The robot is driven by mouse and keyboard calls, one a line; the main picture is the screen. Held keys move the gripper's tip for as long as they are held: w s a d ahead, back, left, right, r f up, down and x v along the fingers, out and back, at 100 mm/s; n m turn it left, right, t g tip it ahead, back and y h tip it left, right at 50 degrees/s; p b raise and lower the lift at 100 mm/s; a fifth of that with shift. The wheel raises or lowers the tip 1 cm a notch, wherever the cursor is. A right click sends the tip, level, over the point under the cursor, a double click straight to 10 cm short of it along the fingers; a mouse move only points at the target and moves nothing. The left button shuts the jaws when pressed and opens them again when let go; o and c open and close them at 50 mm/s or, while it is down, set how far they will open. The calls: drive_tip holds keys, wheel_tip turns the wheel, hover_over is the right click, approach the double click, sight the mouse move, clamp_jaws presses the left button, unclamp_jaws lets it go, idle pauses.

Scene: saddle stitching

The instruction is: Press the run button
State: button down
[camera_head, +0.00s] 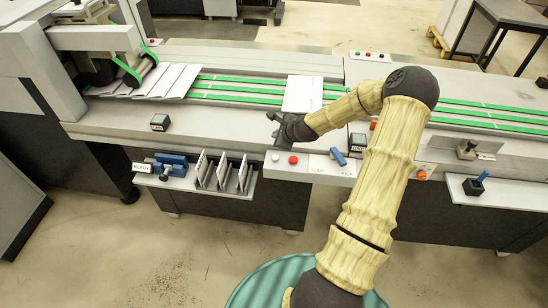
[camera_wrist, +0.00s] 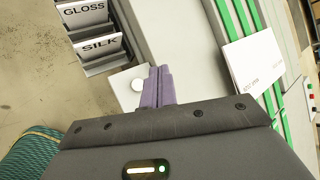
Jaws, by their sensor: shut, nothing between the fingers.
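A small control panel on the machine's front edge carries a white button (camera_head: 275,157) and a red button (camera_head: 293,160). I cannot read which one is marked run. My gripper (camera_head: 276,134) is above and just behind this panel, at the end of the arm reaching in from the right. In the wrist view the purple fingers (camera_wrist: 160,72) are together and empty. The white button (camera_wrist: 137,84) shows just left of the fingers, apart from them in the picture; the red button is hidden there. I cannot tell the height of the fingertips above the panel.
A white sheet (camera_head: 303,93) lies across the green conveyor belts (camera_head: 235,90). A rack (camera_head: 222,175) with GLOSS and SILK slots hangs below left. Other small buttons (camera_head: 368,54) are on the far rail.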

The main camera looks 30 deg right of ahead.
sight(277, 159)
wheel_tip(277, 159, down, 9)
drive_tip(key=b, duration=0.6)
drive_tip(key=shift+r, duration=0.15)
idle(1.8)
drive_tip(key=shift+f+b, duration=0.3)
drive_tip(key=shift+f, duration=0.1)
